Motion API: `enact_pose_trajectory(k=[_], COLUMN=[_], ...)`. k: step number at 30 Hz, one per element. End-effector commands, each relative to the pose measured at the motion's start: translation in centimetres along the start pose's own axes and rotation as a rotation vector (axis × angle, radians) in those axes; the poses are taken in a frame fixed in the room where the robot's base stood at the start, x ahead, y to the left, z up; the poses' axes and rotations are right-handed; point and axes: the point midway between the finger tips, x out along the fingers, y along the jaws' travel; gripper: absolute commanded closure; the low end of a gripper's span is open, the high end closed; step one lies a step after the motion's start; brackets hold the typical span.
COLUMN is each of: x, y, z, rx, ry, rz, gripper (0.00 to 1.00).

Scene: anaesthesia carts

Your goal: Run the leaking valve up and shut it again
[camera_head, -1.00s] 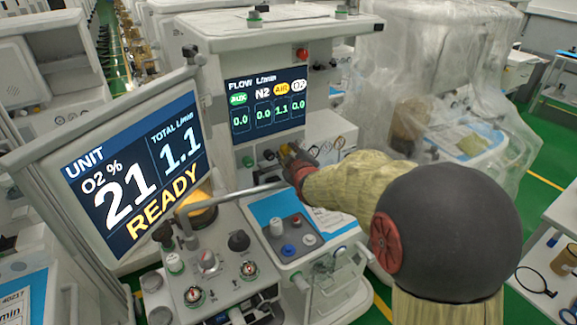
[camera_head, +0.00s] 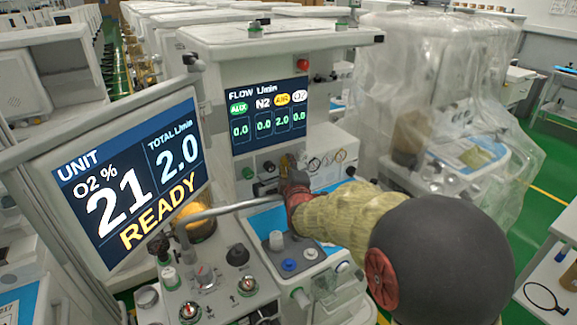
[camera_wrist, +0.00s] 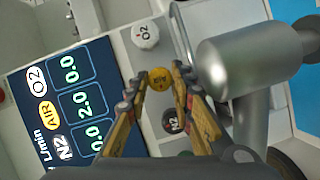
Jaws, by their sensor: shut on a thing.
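The yellow AIR valve knob (camera_wrist: 160,78) sits between my fingertips in the wrist view. My gripper (camera_wrist: 161,84) is shut on it; in the head view my gripper (camera_head: 287,168) reaches the knob row below the flow display and hides much of the knob. The flow display (camera_head: 268,115) reads AIR 2.0, with AUX, N2 and O2 at 0.0. The tilted unit screen (camera_head: 132,178) reads O2 21%, total 2.0 L/min, READY.
The white O2 knob (camera_wrist: 145,33) and black N2 knob (camera_wrist: 175,121) flank the AIR knob closely. A metal bar (camera_head: 235,207) crosses in front of the cart. A plastic-wrapped cart (camera_head: 440,110) stands at right, with green floor (camera_head: 552,165) beyond it.

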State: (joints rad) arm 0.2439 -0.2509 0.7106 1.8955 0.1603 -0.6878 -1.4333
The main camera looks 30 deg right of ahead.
Motion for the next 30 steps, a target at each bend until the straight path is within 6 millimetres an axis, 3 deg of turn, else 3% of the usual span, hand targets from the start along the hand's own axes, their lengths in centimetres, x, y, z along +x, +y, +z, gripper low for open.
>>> enact_pose_trajectory(k=[10,11,14,24,30], x=[0.0,0.0,0.0,-0.2,-2.2], y=[-0.1,-0.1,-0.1,0.0,0.1], z=[-0.1,-0.1,-0.1,0.0,-0.1], rx=[-0.002,-0.002,-0.002,-0.001,0.000], ry=[0.002,0.002,0.001,0.001,0.001], rz=[-0.002,-0.002,-0.002,0.000,0.001], gripper=[1.00,0.75,0.69,0.69,0.69])
